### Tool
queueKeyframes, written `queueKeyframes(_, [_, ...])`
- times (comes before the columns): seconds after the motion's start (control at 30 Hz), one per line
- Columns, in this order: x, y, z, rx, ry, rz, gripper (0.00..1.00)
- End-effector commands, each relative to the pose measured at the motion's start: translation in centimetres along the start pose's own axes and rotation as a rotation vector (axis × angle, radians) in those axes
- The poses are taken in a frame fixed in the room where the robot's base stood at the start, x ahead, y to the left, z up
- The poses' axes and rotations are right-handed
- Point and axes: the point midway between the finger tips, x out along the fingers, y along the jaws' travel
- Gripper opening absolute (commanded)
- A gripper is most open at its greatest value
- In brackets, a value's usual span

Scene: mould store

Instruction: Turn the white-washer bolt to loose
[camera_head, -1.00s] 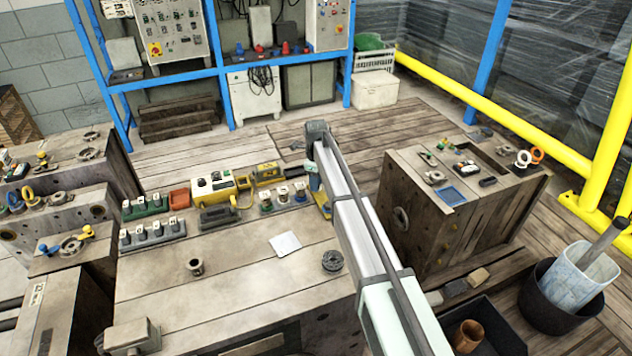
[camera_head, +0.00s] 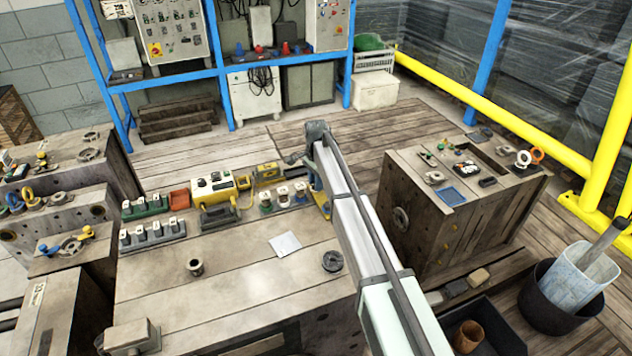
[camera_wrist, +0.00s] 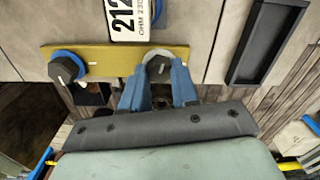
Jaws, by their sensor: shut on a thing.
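In the wrist view, a bolt with a dark grey head and a pale washer (camera_wrist: 158,64) stands on a brass-coloured strip (camera_wrist: 112,59). My gripper (camera_wrist: 158,76) has its two blue fingers closed on this bolt's head from either side. The fingers partly cover the bolt, and I cannot tell its turn position. A second dark bolt with a blue washer (camera_wrist: 66,68) stands at the strip's left end, apart from the gripper. In the head view, my arm covers most of the gripper and the held bolt.
A white label reading 212 (camera_wrist: 121,18) lies behind the strip, and a black tray (camera_wrist: 266,42) lies to the right. In the head view, several knobs (camera_head: 283,194) stand left of my arm.

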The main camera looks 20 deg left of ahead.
Motion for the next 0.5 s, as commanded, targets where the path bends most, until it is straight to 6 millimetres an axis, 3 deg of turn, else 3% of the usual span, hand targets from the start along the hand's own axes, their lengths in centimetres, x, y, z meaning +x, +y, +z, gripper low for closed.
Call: queueKeyframes(0.5, [0.19,0.0,0.03,-0.491,0.0,0.003,0.0])
